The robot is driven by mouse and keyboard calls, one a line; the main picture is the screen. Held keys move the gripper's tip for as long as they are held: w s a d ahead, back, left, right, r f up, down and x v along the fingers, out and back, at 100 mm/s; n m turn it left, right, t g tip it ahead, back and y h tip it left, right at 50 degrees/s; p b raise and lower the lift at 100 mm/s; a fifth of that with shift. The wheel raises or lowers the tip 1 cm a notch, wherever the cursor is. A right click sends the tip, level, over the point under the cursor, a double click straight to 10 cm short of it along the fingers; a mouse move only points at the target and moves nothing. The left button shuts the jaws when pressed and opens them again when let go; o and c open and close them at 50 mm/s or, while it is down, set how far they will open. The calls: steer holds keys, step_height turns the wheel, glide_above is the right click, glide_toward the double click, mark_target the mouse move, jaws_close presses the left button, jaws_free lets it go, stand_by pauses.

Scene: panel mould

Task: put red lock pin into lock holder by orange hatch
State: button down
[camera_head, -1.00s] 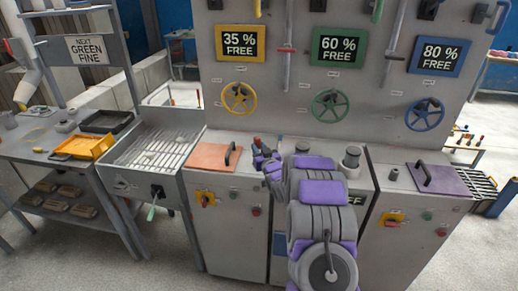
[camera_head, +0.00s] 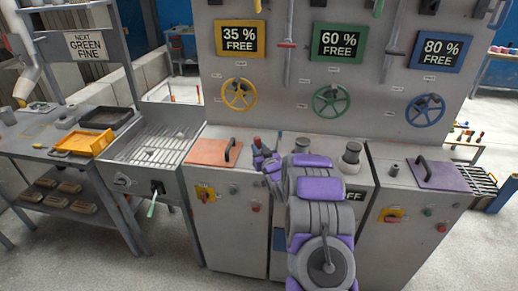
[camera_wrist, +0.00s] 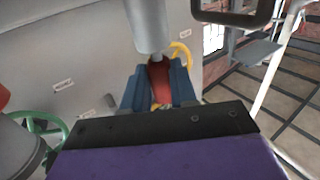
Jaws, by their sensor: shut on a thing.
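The red lock pin (camera_head: 257,141) stands up out of my gripper (camera_head: 259,153) in the head view, just right of the orange hatch (camera_head: 207,153). In the wrist view, the pin's red part (camera_wrist: 159,82) sits between the two blue fingers of my gripper (camera_wrist: 157,88), which are shut on it. A grey cylinder (camera_wrist: 148,25) is in line with the red part; I cannot tell whether it is the pin's shaft or the lock holder. The lock holder by the orange hatch is not clearly seen in the head view, where my gripper blocks that spot.
The orange hatch has a black handle (camera_head: 228,152). Yellow (camera_head: 239,95) and green (camera_head: 331,102) handwheels are on the upright panel behind. A slatted grey table (camera_head: 150,145) stands left.

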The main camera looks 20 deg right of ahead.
steer(key=shift+f, duration=0.65)
steer(key=c, duration=0.8)
jaws_free()
steer(key=shift+s, duration=0.15)
steer(key=s+a+p, duration=0.1)
steer(key=s+p, duration=0.1)
steer(key=s, duration=1.5)
steer(key=shift+p, duration=0.3)
steer(key=shift+f, duration=0.1)
